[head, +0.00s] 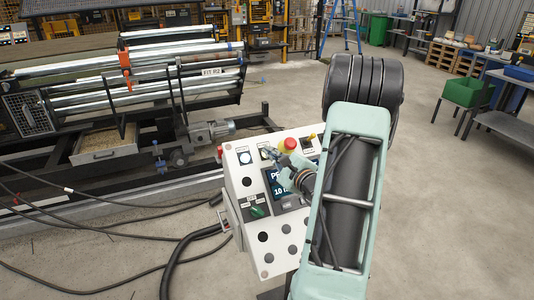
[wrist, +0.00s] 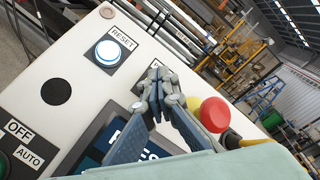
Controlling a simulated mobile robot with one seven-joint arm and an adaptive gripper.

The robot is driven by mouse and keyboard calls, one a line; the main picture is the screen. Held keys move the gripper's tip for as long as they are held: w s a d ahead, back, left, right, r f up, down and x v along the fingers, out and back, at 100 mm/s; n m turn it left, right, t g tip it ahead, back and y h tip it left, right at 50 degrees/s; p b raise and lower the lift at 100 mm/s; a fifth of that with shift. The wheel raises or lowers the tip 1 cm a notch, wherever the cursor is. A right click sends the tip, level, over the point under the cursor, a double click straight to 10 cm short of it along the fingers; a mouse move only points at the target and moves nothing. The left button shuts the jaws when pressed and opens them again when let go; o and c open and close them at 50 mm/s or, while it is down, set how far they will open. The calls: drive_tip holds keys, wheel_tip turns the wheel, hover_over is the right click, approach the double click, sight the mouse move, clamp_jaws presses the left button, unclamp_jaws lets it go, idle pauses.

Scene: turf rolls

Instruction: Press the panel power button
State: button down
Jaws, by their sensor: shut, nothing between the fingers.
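The control panel (head: 249,181) is a white slanted box on a stand. My gripper (head: 267,152) is shut and empty at the panel's upper part, between a white-lit button and the red mushroom button. In the wrist view my gripper's fingertips (wrist: 157,76) meet over a small label that they mostly hide. Any button under them is hidden, and I cannot tell whether they touch the panel. The lit button labelled RESET (wrist: 108,53) is left of the fingertips. The red mushroom button (wrist: 213,114) is right of them. No power label is readable.
A screen (wrist: 124,145) lies below the fingers, partly covered. An OFF/AUTO label (wrist: 22,143) is at lower left. A green selector knob (head: 258,211) and several dark round caps sit lower on the panel. A roller machine (head: 130,75) stands behind left; black cables (head: 100,228) cross the floor.

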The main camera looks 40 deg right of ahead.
drive_tip(key=shift+s+a+r, duration=0.1)
drive_tip(key=shift+s+r, duration=0.3)
drive_tip(key=shift+r, duration=0.05)
drive_tip(key=s+r, duration=0.1)
drive_tip(key=r, duration=0.1)
drive_tip(key=s+r+p, duration=0.1)
drive_tip(key=s+r, duration=0.1)
drive_tip(key=shift+a+p, duration=0.3)
drive_tip(key=shift+a, duration=0.1)
idle(0.8)
